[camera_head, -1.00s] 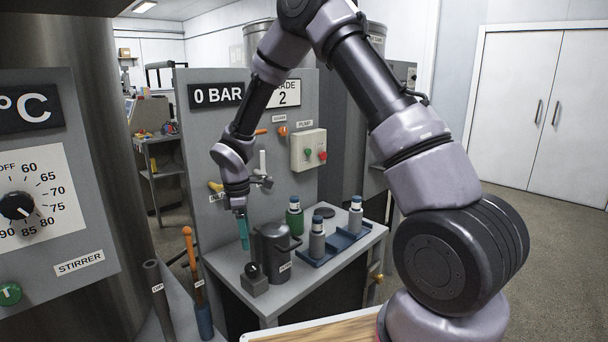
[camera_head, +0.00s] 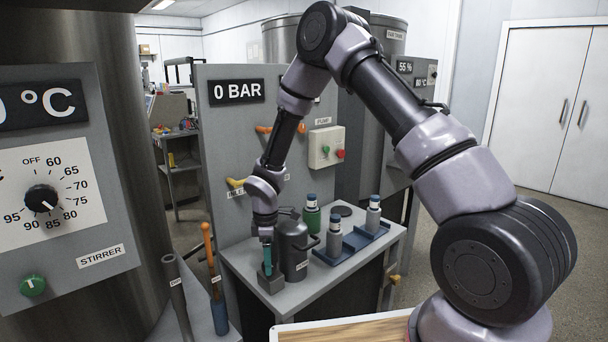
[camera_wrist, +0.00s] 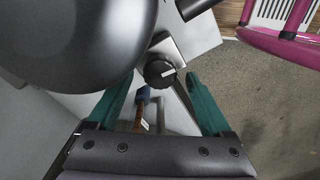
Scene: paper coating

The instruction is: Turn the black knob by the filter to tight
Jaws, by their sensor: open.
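The black knob (camera_wrist: 158,72) shows in the wrist view with a white pointer line, on a grey block (camera_wrist: 172,48). In the head view the block (camera_head: 271,285) sits at the table's front corner, and the fingers hide the knob. The filter is a dark grey lidded canister (camera_head: 296,254) right beside it; it fills the upper left of the wrist view (camera_wrist: 75,40). My gripper (camera_head: 267,273) points down over the block. In the wrist view its teal fingers (camera_wrist: 160,78) are apart, one on each side of the knob. I cannot tell whether they touch it.
A blue tray (camera_head: 352,246) with grey bottles and a green bottle (camera_head: 311,215) stand behind the filter. The panel (camera_head: 225,135) with a yellow handle (camera_head: 236,183) rises behind my forearm.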

